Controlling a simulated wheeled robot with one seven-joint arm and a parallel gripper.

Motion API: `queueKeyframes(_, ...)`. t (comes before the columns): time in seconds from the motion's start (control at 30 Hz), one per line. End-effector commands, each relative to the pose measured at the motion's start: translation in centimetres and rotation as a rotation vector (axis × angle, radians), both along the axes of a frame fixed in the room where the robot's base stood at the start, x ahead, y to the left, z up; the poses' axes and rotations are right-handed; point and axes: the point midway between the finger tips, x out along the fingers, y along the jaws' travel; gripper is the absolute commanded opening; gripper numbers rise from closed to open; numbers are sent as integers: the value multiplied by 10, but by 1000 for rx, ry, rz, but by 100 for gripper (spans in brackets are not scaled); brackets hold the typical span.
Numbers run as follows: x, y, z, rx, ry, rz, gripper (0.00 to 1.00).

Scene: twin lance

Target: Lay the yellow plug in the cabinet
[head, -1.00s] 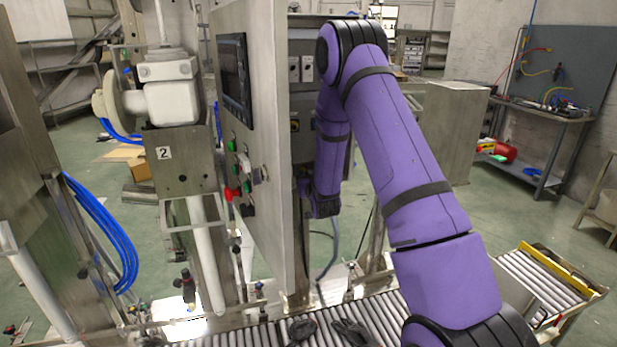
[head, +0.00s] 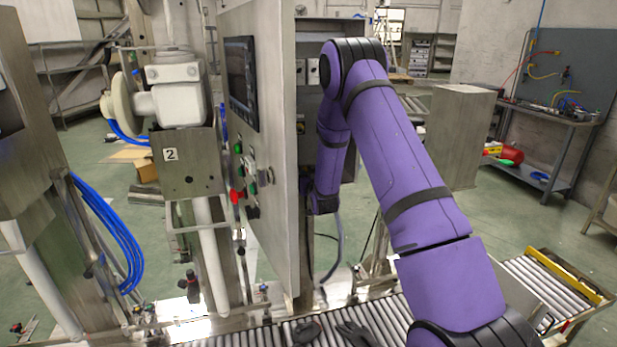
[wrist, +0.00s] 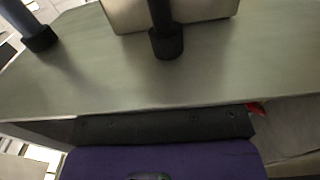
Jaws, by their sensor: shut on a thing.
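The cabinet (head: 318,32) is a grey metal box in the middle of the head view, with its broad door (head: 278,190) standing open towards me. My purple arm reaches past the door's right side, and its far part bends down in front of the cabinet. The door and my own arm hide the arm's end, so my jaws do not show in the head view. The wrist view shows a purple and black part of my own wrist along the bottom, but no fingertips. I see the yellow plug in neither view.
In the wrist view a grey metal plate (wrist: 90,85) lies close ahead, with two dark posts (wrist: 166,42) with black ends. A roller conveyor (head: 262,336) with dark objects (head: 355,332) on it runs below the door. A white-bodied machine (head: 178,100) stands left.

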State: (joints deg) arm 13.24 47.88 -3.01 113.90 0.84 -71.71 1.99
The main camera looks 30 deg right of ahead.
Motion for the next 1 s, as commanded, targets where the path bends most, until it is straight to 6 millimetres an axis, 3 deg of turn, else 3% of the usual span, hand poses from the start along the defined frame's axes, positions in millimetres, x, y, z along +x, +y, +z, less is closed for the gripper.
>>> queueKeyframes(0.03,0,0,0,0,0,0,23)
queueKeyframes(0.17,0,0,0,0,0,0,50)
queueKeyframes(0.57,-9,2,0,0,1,0,50)
queueKeyframes(1.0,-81,24,0,0,1,0,50)
